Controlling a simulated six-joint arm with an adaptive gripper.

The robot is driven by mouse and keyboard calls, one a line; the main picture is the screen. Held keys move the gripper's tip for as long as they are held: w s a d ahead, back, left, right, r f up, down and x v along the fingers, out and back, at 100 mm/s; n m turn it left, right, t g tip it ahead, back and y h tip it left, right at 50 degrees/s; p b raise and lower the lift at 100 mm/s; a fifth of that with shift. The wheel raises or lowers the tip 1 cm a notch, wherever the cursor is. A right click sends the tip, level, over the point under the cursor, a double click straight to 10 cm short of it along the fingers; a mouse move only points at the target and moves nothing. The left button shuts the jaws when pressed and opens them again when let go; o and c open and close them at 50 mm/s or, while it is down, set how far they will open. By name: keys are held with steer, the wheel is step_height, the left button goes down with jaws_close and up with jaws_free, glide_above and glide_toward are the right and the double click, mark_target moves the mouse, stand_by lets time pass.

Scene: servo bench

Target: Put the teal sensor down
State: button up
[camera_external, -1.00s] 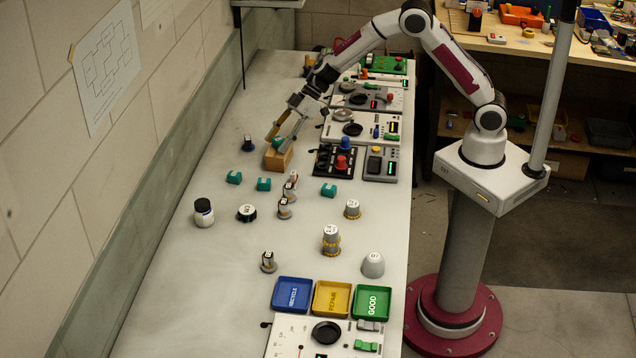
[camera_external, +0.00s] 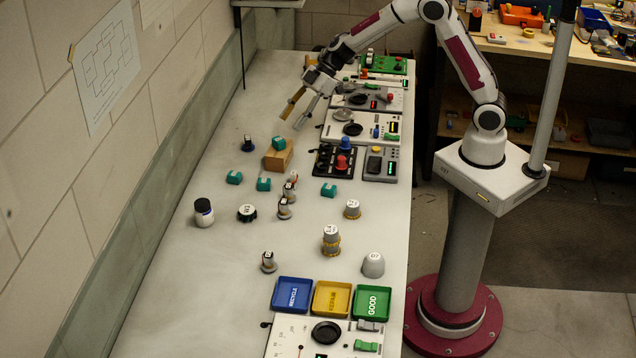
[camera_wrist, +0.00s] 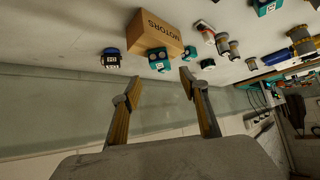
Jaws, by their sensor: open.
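A teal sensor (camera_external: 279,143) sits on top of a wooden box (camera_external: 280,159). In the wrist view this sensor (camera_wrist: 158,60) shows two round eyes, against the box labelled MOTORS (camera_wrist: 153,33). Other teal sensors stand apart on the bench: one at the left (camera_external: 233,177), one beside it (camera_external: 264,184), and one further right (camera_external: 328,190). My gripper (camera_external: 292,120) is open and empty, up and behind the box in the external view. Its fingers (camera_wrist: 158,84) are spread wide in the wrist view, with nothing between them.
A dark blue-based part (camera_external: 247,144) stands left of the box. Small motor-like parts (camera_external: 284,208) stand in front. A black panel with knobs (camera_external: 335,160) lies to the right. Blue (camera_external: 291,310), yellow and green trays sit at the near end.

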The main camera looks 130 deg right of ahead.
steer(key=shift+v, duration=1.85)
steer(key=w+a+r+t+h, duration=0.1)
steer(key=w+a+r+h, duration=0.1)
steer(key=r, duration=0.4)
steer(key=w+a+r+t+h, duration=0.1)
steer(key=w+a+r, duration=0.15)
steer(key=r, duration=0.25)
steer(key=s+a+r+m+h, duration=0.2)
steer(key=s+a+r+h, duration=0.1)
steer(key=a+r, duration=0.35)
steer(key=s+a+f+n+g+y, duration=0.1)
steer(key=s+a+f, duration=0.4)
steer(key=s+a, duration=0.8)
steer(key=s+a+f+n+g+y, duration=0.1)
steer(key=s+a+f+g+y, duration=0.3)
steer(key=s+a, duration=0.9)
steer(key=shift+a+f+y, duration=0.55)
steer(key=shift+a+y, duration=0.05)
steer(key=shift+a, duration=0.25)
